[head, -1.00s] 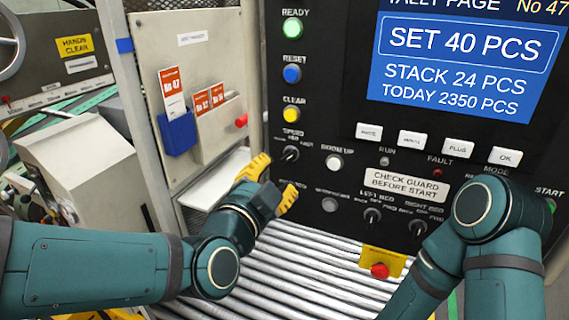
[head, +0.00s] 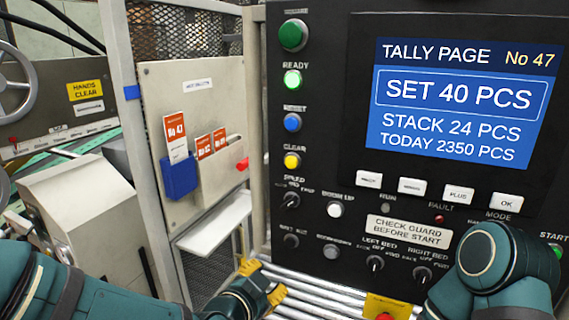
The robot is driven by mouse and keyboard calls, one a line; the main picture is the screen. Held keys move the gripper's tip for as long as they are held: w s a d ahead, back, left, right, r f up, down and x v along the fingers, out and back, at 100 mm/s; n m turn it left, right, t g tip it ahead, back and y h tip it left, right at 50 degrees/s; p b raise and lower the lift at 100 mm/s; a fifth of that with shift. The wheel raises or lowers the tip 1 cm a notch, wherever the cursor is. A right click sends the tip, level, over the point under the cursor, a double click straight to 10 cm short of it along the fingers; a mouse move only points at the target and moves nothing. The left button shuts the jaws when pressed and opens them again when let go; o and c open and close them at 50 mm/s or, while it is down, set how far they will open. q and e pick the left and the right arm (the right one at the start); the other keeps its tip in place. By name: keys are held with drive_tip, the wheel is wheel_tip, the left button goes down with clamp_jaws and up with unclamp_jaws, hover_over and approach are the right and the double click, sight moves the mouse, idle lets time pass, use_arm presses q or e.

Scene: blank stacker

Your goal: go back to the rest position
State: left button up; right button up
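My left gripper (head: 262,282) has yellow fingertips and is low in the head view, above the left end of the metal rollers and apart from the control panel. Its two fingertips are spread with nothing seen between them. My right arm shows at the lower right in front of the panel; its gripper is out of the picture. The black control panel (head: 330,130) carries a blue screen (head: 455,110) reading "SET 40 PCS", "STACK 24 PCS" and "TODAY 2350 PCS".
A beige board (head: 215,85) holds a blue pocket (head: 180,178) and orange-red number cards. A white shelf (head: 215,225) juts out below it. Metal rollers (head: 320,292) run under the panel. A red knob on a yellow plate (head: 388,306) sits at the bottom. Grey machine housing (head: 85,205) stands left.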

use_arm(q)
drive_tip(key=s+a+f+n+g+y, duration=0.1)
drive_tip(key=s+a+f+n+g, duration=0.15)
drive_tip(key=f, duration=0.75)
drive_tip(key=s+a+f+n+g+y, duration=0.1)
drive_tip(key=f+n+g, duration=0.3)
drive_tip(key=f, duration=0.7)
drive_tip(key=s+a+f+n+g, duration=0.2)
drive_tip(key=s+f+n+g, duration=0.3)
drive_tip(key=s+f, duration=0.5)
wheel_tip(320, 180, down, 3)
drive_tip(key=shift+s+r+h, duration=0.15)
drive_tip(key=shift+s+h, duration=0.05)
drive_tip(key=shift+h, duration=0.1)
